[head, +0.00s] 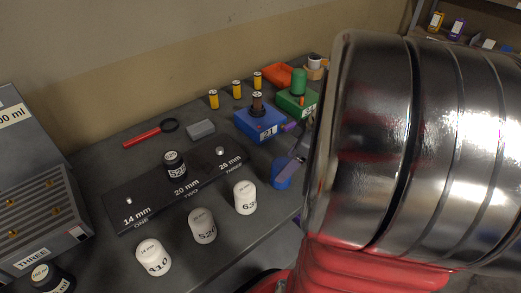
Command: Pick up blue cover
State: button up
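A small blue cylindrical cover (280,175) stands on the dark table, left of my arm. My gripper (292,163) is mostly hidden behind my large metal arm link. Only a grey finger part shows, right beside the blue cover and overlapping its right side in the picture. I cannot tell whether it touches the cover or how far apart the fingers are.
A black board (140,207) holds a black cap (174,164). White caps (203,226) stand in front. Behind are a blue box (259,124), a green box (297,101), a grey block (201,130) and a red-handled magnifier (143,137). Grey equipment (38,215) is at left.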

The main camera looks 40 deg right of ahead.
jog(key=shift+a+x, duration=0.2)
jog(key=shift+x, duration=2.45)
jog(key=shift+s, duration=0.1)
jog(key=shift+c, duration=0.7)
jog(key=c, duration=1.2)
jog(key=shift+r, duration=0.15)
notch_tip(320, 180, up, 10)
jog(key=shift+f, duration=0.1)
